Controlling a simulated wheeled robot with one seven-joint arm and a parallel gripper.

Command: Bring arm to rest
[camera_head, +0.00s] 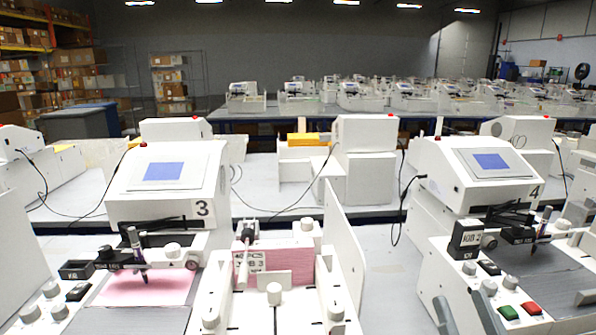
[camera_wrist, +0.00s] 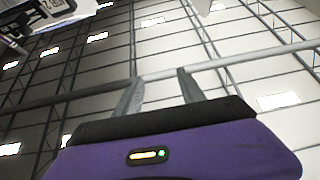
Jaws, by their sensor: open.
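My gripper (camera_wrist: 160,76) shows in the wrist view, its two grey fingers spread apart with nothing between them. Its purple and black body, with a small lit indicator, fills the bottom of that view. The wrist camera faces the ceiling beams and lights, so the gripper points upward. In the head view, two grey finger-like shapes stand at the bottom edge in front of the right machine; I cannot tell for sure whether they are my fingers.
White plotter 3 (camera_head: 165,185) stands at left with pink paper (camera_head: 148,288) under its pen. Plotter 4 (camera_head: 480,170) stands at right, with green and red buttons in front. A white unit with a pink stack (camera_head: 270,262) stands between them. Shelves (camera_head: 25,65) of boxes stand far left.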

